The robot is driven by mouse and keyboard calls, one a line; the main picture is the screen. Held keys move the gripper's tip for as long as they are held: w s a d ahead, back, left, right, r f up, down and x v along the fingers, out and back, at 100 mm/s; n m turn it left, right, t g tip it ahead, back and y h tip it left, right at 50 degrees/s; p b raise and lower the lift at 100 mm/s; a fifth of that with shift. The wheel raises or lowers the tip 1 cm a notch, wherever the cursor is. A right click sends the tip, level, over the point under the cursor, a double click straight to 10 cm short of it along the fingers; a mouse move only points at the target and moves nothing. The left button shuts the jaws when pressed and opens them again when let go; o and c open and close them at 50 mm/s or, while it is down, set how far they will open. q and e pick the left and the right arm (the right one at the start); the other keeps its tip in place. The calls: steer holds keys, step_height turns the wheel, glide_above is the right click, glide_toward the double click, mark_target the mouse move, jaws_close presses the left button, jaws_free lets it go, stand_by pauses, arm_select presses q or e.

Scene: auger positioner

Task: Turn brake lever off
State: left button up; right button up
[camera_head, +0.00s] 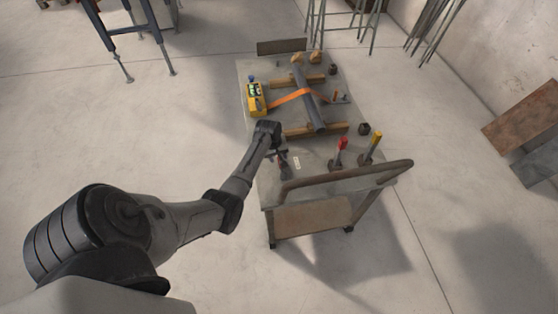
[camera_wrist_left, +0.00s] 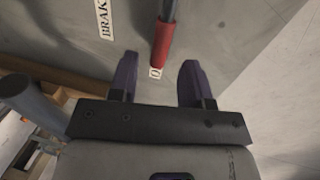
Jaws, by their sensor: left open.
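The brake lever has a red grip (camera_wrist_left: 164,42) on a grey shaft in the left wrist view. A white label (camera_wrist_left: 103,18) reading "BRAK" lies to its left, and a small white mark (camera_wrist_left: 155,72) sits by the grip's end. My left gripper (camera_wrist_left: 158,75) is open, with the grip's end between the lines of its two dark fingers. I cannot tell whether they touch it. In the head view my left gripper (camera_head: 279,154) is over the cart's left side, beside the white label (camera_head: 297,162), and largely hides the lever. My right gripper is not in view.
The cart (camera_head: 275,184) has a brown push handle (camera_head: 345,176) at its near end. A red-topped lever (camera_head: 341,146) and a yellow-topped lever (camera_head: 375,141) stand to the right. A dark tube (camera_head: 309,100) with an orange strap and a yellow device (camera_head: 256,98) lie farther back.

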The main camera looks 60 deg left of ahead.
arm_select(q)
steer(key=shift+w+d+f+b, duration=0.1)
steer(key=shift+w+f+b, duration=0.05)
steer(key=shift+f, duration=0.5)
steer(key=shift+w+f+b, duration=0.1)
steer(key=shift+f+b, duration=0.05)
steer(key=shift+f, duration=0.45)
jaws_close()
